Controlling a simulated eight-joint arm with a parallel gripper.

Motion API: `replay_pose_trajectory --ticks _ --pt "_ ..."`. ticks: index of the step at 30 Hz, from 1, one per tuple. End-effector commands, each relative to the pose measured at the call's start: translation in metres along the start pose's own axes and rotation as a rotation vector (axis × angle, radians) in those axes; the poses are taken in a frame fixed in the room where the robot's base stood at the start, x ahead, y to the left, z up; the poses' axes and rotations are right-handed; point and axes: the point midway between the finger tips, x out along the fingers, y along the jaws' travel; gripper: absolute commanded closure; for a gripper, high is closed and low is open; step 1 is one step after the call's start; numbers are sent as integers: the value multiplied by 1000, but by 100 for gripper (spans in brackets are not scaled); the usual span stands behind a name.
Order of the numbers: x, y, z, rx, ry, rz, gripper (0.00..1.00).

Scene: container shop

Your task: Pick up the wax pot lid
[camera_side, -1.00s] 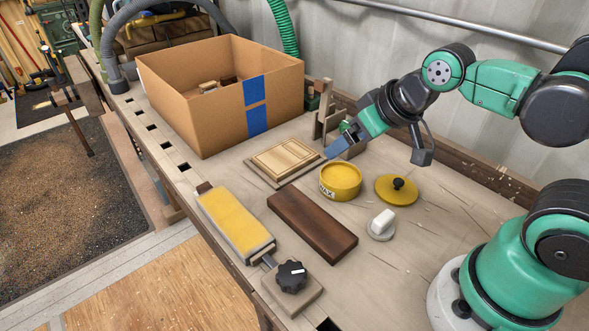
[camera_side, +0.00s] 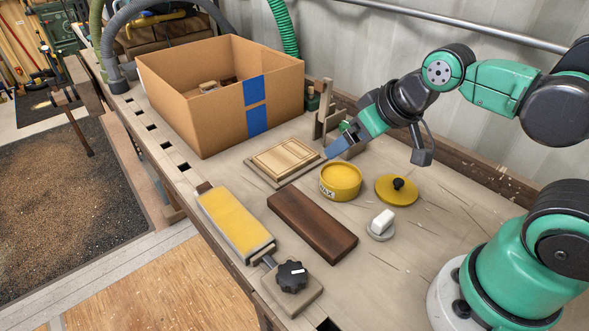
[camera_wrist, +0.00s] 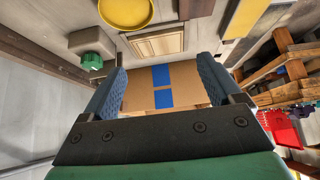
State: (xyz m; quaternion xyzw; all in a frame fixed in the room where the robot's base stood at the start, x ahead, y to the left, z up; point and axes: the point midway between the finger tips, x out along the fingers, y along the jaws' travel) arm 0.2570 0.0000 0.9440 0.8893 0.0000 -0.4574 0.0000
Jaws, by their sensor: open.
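The wax pot lid (camera_side: 396,191) is a flat yellow disc with a black knob. It lies on the bench to the right of the yellow wax pot (camera_side: 340,182), apart from it. The pot stands upright and its label reads WAX; part of it shows at the top of the wrist view (camera_wrist: 126,12). My gripper (camera_side: 338,148) is open and empty, above the bench behind the pot and to the left of the lid. Its blue fingers are spread wide in the wrist view (camera_wrist: 163,84). The lid does not show clearly in the wrist view.
An open cardboard box (camera_side: 200,120) with blue tape stands at the back left. A wooden panel (camera_side: 284,158), a dark wood block (camera_side: 312,226), a yellow sanding block (camera_side: 235,222) and a small white-handled piece (camera_side: 381,225) lie around the pot. Bare bench lies right of the lid.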

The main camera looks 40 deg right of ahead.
Motion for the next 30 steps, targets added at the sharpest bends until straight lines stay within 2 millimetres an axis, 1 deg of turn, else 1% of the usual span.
replay_pose_trajectory --ticks 2,3,5,6,13,16,19,22,27,30 --pt "0 0 0 0 0 0 15" --pt "0 0 0 0 0 0 18" --pt "0 0 0 0 0 0 35" --pt "0 0 0 0 0 0 36" --pt "0 0 0 0 0 0 36" --pt "2 6 1 -16 -24 12 36" --pt "8 23 4 -67 -104 41 36" --pt "17 50 14 -149 -235 57 36" --pt "29 92 41 -277 -457 2 36" --pt "33 108 56 -328 -544 -53 36"
